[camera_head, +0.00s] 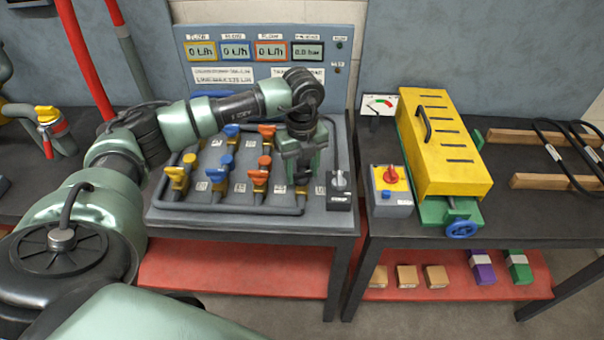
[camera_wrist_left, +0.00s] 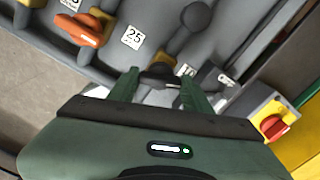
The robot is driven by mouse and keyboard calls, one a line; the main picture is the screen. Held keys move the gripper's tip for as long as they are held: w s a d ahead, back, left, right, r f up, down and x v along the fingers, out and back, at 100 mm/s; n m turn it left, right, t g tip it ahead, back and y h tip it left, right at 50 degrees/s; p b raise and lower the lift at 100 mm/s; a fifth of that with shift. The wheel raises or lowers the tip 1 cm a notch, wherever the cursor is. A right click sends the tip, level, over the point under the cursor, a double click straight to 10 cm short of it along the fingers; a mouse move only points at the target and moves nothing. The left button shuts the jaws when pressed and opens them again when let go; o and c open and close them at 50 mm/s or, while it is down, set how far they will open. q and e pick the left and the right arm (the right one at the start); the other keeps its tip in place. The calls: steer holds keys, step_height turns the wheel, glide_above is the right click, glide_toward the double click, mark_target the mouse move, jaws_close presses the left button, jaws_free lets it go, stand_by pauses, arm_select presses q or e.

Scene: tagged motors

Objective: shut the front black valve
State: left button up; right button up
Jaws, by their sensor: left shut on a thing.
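The panel bench (camera_head: 240,222) carries valves in yellow, blue, orange and black. My left gripper (camera_head: 300,178) points down at the front of the right-hand valve column, where the front black valve is mostly hidden by it. In the left wrist view my left gripper (camera_wrist_left: 160,84) has its two green fingers on either side of the black valve handle (camera_wrist_left: 158,74) and is shut on it. The handle's exact angle is hard to tell. A dark round knob (camera_wrist_left: 197,17) shows farther along the panel in that view. My right gripper is not in view.
The front orange valve (camera_head: 259,178) stands just left of my gripper. A switch box (camera_head: 340,196) stands close on its right. Grey pipes run around the valves. A display board (camera_head: 262,55) rises behind. A yellow-topped box with a red knob (camera_head: 390,190) is on the right table.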

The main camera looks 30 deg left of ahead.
mark_target(302, 172)
arm_select(q)
steer(key=m+b, duration=0.1)
steer(key=m, duration=0.2)
steer(key=shift+m+b, duration=0.4)
steer(key=shift+m, duration=0.5)
steer(key=shift+r, duration=0.1)
steer(key=o, duration=1.4)
steer(key=shift+c, duration=0.2)
step_height(302, 172, up, 8)
steer(key=shift+f+b, duration=0.15)
steer(key=shift+b, duration=0.5)
